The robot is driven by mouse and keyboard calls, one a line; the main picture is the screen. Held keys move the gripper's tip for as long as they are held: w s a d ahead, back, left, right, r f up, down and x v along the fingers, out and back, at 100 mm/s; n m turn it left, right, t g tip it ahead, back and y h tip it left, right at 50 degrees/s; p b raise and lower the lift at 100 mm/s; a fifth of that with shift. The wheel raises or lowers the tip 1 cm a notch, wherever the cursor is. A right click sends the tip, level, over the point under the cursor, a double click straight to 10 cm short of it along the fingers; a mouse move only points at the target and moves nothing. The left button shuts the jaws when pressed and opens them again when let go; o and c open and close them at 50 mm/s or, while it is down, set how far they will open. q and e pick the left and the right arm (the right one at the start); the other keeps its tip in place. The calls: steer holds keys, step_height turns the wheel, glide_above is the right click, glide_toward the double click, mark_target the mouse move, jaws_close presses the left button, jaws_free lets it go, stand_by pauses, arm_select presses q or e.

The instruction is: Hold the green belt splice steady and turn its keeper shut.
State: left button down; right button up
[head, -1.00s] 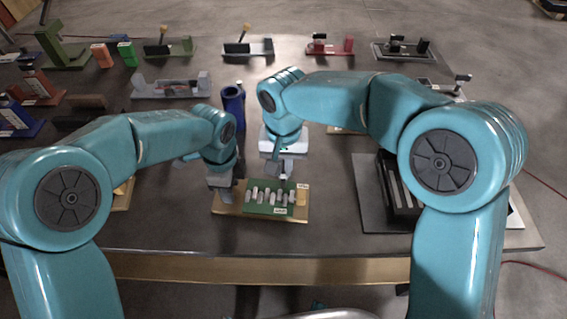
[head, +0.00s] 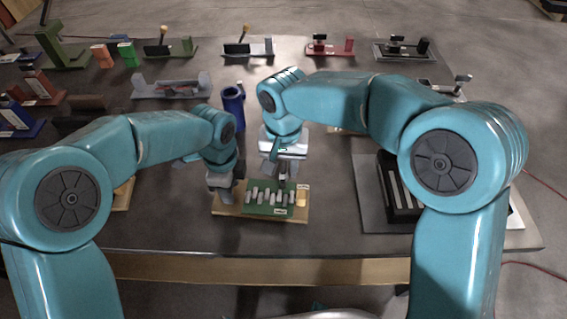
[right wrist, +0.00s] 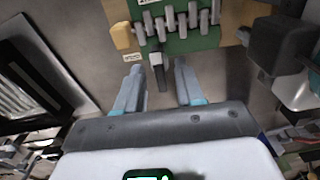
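The green belt splice (head: 268,198) lies on a tan board (head: 228,211) at the table's front middle, with a row of grey lugs across it. In the right wrist view the green splice (right wrist: 198,41) is at the top. A dark lever with a grey stem, which looks like the keeper (right wrist: 157,66), sticks out from its near edge. My right gripper (head: 281,180) is above the splice's back edge; in the right wrist view its fingers (right wrist: 160,72) are apart, with the lever between them and gaps on both sides. My left gripper (head: 222,190) is at the board's left end; its fingertips are unclear.
A blue cylinder (head: 232,106) stands behind the grippers. A black slotted tray (head: 400,205) lies to the right, partly behind my right arm. A yellow block (head: 301,200) sits at the board's right end. Several fixtures line the table's back. The table front is clear.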

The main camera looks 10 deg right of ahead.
mark_target(283, 169)
steer(key=shift+r, duration=0.1)
step_height(283, 169, up, 12)
stand_by(0.4)
arm_select(q)
steer(key=c, duration=0.6)
jaws_free()
steer(key=shift+o, duration=0.2)
steer(key=shift+r, duration=0.1)
